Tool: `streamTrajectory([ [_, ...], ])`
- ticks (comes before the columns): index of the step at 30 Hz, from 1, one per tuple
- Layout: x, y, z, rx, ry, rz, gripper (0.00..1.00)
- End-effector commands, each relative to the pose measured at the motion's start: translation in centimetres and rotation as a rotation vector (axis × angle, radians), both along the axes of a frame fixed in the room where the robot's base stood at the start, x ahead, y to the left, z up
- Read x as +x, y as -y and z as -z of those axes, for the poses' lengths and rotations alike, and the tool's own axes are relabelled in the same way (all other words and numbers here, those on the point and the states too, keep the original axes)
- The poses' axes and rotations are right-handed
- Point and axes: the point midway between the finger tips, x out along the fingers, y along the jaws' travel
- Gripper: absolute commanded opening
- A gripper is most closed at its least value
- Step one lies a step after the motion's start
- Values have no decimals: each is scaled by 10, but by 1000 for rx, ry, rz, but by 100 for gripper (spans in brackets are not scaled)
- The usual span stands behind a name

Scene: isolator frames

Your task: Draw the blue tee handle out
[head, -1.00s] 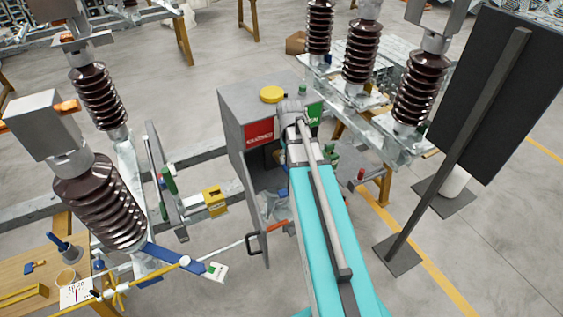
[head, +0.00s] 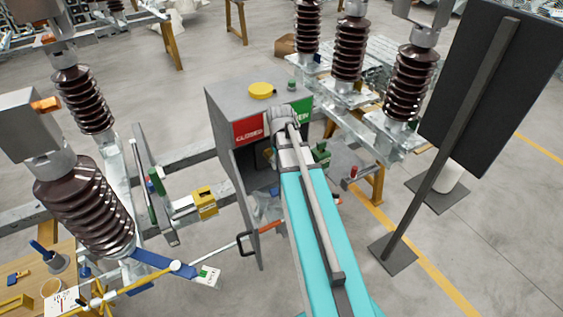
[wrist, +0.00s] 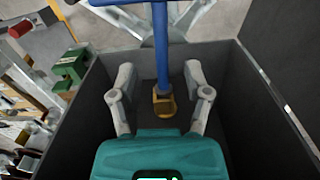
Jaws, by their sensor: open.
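The blue tee handle (wrist: 161,47) shows in the wrist view, with its crossbar at the top edge and its stem running down to a brass-coloured fitting (wrist: 164,104). My gripper (wrist: 159,76) is open, one finger on each side of the stem, with a gap on both sides. The fingers appear not to touch the handle. In the head view my turquoise arm reaches to the grey cabinet (head: 226,115) and hides the gripper. A small blue part (head: 275,190) shows beside the arm there; I cannot tell if it is the handle.
Dark cabinet walls (wrist: 268,110) stand close on both sides of my gripper in the wrist view. The cabinet carries a red CLOSED plate (head: 249,131) and a yellow cap (head: 262,90). A dark panel on a post (head: 495,90) stands at right.

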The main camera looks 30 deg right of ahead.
Motion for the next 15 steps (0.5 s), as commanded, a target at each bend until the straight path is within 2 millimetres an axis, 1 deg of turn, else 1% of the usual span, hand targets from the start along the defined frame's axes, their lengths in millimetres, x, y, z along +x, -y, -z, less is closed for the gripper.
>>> streamTrajectory([
  [1,0,0,11,0,0,0,63],
  [6,0,0,27,0,0,0,63],
  [9,0,0,35,0,0,0,63],
  [15,0,0,44,0,0,0,63],
])
